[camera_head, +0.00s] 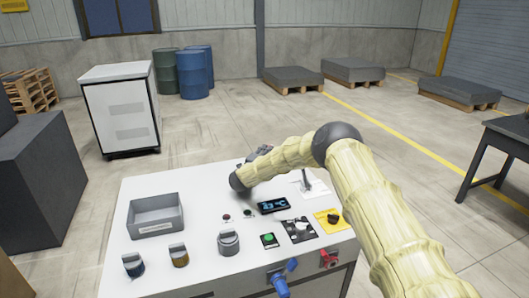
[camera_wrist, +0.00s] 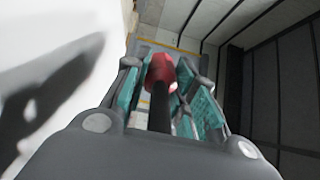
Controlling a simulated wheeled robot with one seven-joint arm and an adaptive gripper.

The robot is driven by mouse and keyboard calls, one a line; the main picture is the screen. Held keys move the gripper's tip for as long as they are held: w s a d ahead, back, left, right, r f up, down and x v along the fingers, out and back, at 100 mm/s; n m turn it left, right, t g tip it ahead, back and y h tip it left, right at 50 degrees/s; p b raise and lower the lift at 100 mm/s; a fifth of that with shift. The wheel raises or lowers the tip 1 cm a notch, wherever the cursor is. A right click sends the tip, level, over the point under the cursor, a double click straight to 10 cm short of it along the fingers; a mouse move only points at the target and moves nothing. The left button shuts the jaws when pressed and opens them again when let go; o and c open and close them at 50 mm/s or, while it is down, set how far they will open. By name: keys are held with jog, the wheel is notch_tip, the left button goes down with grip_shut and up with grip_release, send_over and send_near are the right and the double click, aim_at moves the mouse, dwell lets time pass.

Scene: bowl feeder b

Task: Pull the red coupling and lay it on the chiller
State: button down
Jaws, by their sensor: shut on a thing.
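In the wrist view my gripper (camera_wrist: 165,95) is shut on the red coupling (camera_wrist: 160,70), which has a red head and a dark stem between the teal finger pads. In the head view my gripper (camera_head: 262,152) is near the back edge of the chiller (camera_head: 150,195), partly hidden behind my arm. The coupling cannot be made out there. The chiller is a white cabinet with a flat top and a temperature display (camera_head: 273,205). In the wrist view its white surface (camera_wrist: 60,25) lies to the left, apart from the coupling, with a dark shadow on it.
The chiller top carries a grey tray (camera_head: 156,226), several knobs and buttons, and a yellow switch plate (camera_head: 322,220). A blue fitting (camera_head: 283,283) and a red fitting (camera_head: 328,259) are at its front edge. Some bare top lies behind the tray.

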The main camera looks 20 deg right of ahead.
jog(key=w+f, duration=0.2)
jog(key=f, duration=0.1)
jog(key=shift+a+f, duration=0.15)
jog(key=shift+a, duration=0.05)
jog(key=shift+s+d+r, duration=0.1)
jog(key=shift+s+r, duration=0.1)
jog(key=shift+r, duration=0.05)
jog(key=c, duration=1.4)
grip_release()
jog(key=shift+s+r, duration=0.15)
jog(key=shift+r, duration=0.05)
jog(key=o, duration=0.3)
jog(key=shift+f, duration=0.2)
jog(key=v, duration=1.2)
